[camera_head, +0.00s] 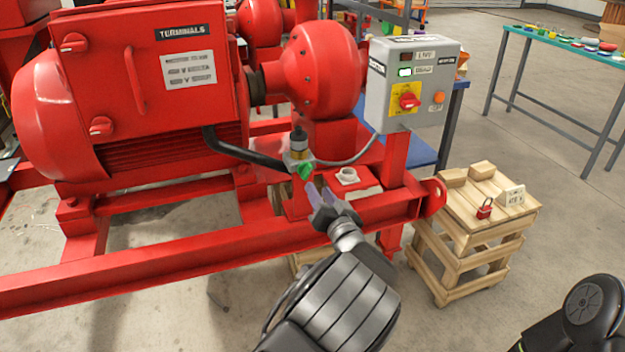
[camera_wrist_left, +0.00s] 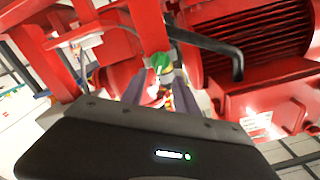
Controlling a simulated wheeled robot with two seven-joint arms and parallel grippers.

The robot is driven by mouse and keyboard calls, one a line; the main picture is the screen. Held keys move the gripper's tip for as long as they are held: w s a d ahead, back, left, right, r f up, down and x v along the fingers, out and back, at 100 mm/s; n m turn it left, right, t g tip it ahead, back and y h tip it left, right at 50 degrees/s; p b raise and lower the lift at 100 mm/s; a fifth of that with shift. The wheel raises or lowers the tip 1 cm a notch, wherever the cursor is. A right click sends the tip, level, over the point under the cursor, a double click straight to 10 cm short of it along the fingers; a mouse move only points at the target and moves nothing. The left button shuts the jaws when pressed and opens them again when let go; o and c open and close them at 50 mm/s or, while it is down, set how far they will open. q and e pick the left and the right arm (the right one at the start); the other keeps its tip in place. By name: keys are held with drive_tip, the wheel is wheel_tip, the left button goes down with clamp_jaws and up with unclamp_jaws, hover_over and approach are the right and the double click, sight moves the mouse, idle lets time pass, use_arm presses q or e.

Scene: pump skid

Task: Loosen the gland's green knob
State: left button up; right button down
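The gland's green knob (camera_head: 305,171) sits low on the front of a small grey fitting (camera_head: 298,152) with a dark-topped cap, on the red pump skid. In the left wrist view the green knob (camera_wrist_left: 160,62) shows just beyond my fingertips, near the middle. My left gripper (camera_head: 318,191) is open, its two purple-grey fingers pointing up at the knob from just below and in front. The fingers (camera_wrist_left: 158,88) stand apart in the left wrist view with nothing clearly held between them. Part of my right arm shows at the lower right; its gripper is out of view.
A black pipe (camera_head: 243,150) runs to the fitting from the left. A grey control box (camera_head: 412,82) stands to the right. A white round flange (camera_head: 347,176) lies beside the fitting. A wooden crate (camera_head: 470,215) bears a red padlock (camera_head: 485,209). The red skid rail (camera_head: 190,255) crosses in front.

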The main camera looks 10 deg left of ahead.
sight(309, 174)
use_arm(q)
drive_tip(key=x, duration=0.7)
drive_tip(key=shift+w+a+b, duration=0.25)
drive_tip(key=shift+b, duration=0.15)
drive_tip(key=shift+c, duration=0.3)
clamp_jaws()
